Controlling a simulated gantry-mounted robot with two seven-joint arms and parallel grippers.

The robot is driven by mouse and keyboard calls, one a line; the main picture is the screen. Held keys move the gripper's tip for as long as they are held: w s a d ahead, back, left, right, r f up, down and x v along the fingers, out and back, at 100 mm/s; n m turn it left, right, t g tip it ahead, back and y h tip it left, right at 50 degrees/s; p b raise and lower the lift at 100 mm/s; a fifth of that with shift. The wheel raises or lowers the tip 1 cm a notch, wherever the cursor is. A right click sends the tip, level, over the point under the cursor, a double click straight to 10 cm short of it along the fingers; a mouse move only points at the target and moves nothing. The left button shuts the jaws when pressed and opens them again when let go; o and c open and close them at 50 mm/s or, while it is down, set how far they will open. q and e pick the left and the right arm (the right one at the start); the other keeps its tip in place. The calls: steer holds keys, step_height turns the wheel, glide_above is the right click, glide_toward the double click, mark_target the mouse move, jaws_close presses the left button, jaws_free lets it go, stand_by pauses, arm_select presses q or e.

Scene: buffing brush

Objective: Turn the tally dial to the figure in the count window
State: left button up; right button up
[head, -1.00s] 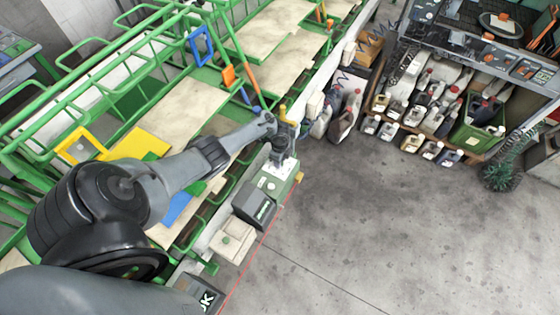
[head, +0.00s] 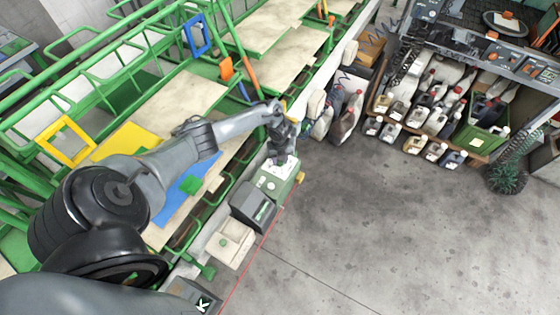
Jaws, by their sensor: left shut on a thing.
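A green box with a pale top face (head: 270,182) stands at the edge of the green rack, near the middle of the view. My left gripper (head: 281,160) points down onto the far end of this top face. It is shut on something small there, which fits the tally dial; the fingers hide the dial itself. The count window and its figure are too small to read. My right gripper is not in view.
A dark-fronted unit (head: 253,206) and a cream tray (head: 230,243) stand in front of the box. Green rack rails run along the left. Several bottles (head: 345,115) stand beyond the gripper. The grey floor (head: 400,230) at right is clear.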

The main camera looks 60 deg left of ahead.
arm_select(q)
steer(key=shift+m+b, duration=0.3)
steer(key=shift+m, duration=0.3)
steer(key=o, duration=1)
steer(key=shift+o, duration=0.2)
steer(key=shift+r, duration=0.1)
step_height(320, 180, up, 11)
steer(key=p, duration=0.1)
steer(key=shift+f, duration=0.2)
